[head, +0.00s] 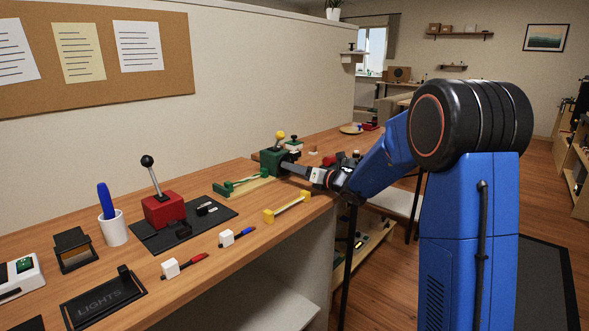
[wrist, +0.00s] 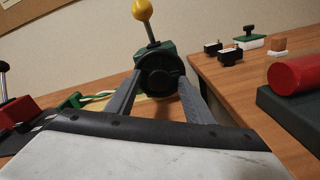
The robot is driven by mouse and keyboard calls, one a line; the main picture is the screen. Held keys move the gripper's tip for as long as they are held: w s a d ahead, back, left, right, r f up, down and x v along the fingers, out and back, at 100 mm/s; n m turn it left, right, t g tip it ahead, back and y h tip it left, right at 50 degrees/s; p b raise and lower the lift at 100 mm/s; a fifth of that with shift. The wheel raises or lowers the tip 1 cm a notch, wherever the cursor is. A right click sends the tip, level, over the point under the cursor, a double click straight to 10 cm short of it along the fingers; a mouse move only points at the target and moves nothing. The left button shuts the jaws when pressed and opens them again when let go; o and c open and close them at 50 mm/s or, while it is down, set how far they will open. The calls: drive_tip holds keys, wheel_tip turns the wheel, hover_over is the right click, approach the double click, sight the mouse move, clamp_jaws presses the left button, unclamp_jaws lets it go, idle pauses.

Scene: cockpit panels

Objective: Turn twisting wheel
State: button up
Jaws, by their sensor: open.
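A dark round wheel (wrist: 160,66) faces me on the front of a green box (head: 270,162), which has a lever with a yellow knob (wrist: 142,9) on top. The knob also shows in the head view (head: 280,135). My gripper (wrist: 160,78) is open, with one grey finger at each side of the wheel's rim. I cannot tell whether the fingers touch it. In the head view my gripper (head: 287,166) reaches the box from the right and the wheel cannot be made out behind it.
A red box with a black-knobbed lever (head: 163,208) stands further left. A red cylinder (wrist: 295,75) lies at the right in the wrist view.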

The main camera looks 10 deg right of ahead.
drive_tip(key=v, duration=1.7)
drive_tip(key=n, duration=0.4)
drive_tip(key=shift+r, duration=0.2)
drive_tip(key=shift+w+a+n, duration=0.15)
drive_tip(key=shift+n, duration=0.45)
drive_tip(key=x, duration=1.7)
drive_tip(key=c, duration=1.1)
drive_tip(key=shift+o, duration=0.3)
